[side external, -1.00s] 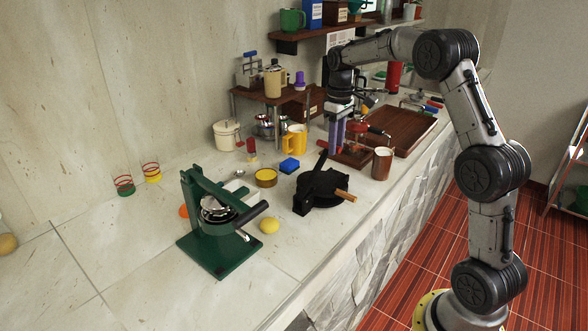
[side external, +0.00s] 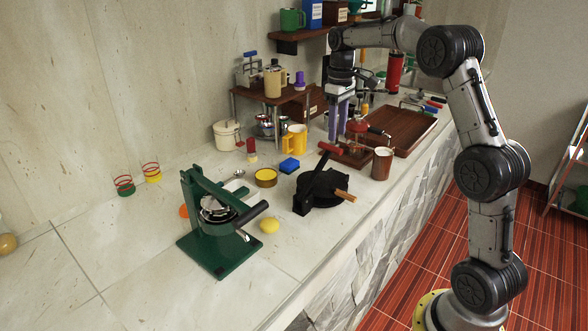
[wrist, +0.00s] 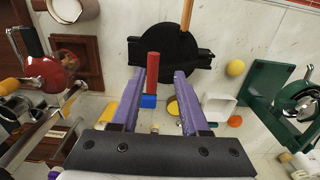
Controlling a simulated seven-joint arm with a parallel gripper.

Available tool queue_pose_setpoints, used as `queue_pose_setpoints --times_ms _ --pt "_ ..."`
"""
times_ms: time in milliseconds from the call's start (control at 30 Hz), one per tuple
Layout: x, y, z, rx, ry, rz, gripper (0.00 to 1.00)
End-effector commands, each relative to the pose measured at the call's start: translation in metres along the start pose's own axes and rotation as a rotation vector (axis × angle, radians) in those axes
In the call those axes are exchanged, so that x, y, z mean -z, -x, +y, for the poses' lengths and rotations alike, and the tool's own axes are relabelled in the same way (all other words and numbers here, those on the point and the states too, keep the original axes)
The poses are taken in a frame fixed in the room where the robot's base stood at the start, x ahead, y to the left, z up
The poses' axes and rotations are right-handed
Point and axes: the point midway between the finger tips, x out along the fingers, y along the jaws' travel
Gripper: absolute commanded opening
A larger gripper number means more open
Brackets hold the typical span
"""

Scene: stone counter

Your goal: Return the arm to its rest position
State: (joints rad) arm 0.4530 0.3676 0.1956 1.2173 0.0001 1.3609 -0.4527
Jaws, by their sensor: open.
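My gripper (side external: 338,136) hangs pointing down above the counter, with purple fingers apart and empty. It is just above the red grip (side external: 330,149) on the lever of a black round press (side external: 322,188), with no contact visible. In the wrist view my gripper (wrist: 160,72) shows its fingers on either side of the red grip (wrist: 153,70), which appears below and between them. The black press (wrist: 172,55) lies beyond, with a wooden handle (wrist: 187,14). My arm reaches over the counter from the right.
A brown mug (side external: 382,164), a red-topped grinder (side external: 357,127) and a wooden tray (side external: 405,132) stand close to my gripper. A yellow mug (side external: 295,139) and small table (side external: 272,96) are left. A wall shelf (side external: 300,34) hangs behind. A green press (side external: 217,225) stands in front.

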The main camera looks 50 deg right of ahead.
Motion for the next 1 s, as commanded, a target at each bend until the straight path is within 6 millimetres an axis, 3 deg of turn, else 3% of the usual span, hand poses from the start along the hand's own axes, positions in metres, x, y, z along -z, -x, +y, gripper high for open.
queue_pose_setpoints --times_ms 433,533,600,667,800,1000 --pt "0.001 0.005 -0.002 0.000 0.005 0.000 0.45" --pt "0.004 0.022 -0.014 -0.016 0.030 0.033 0.45" --pt "0.002 0.046 -0.030 -0.034 0.058 0.075 0.45" --pt "-0.008 0.066 -0.048 -0.045 0.088 0.105 0.45" --pt "-0.045 0.104 -0.097 -0.068 0.155 0.180 0.45" --pt "-0.113 0.124 -0.151 -0.083 0.197 0.288 0.45"
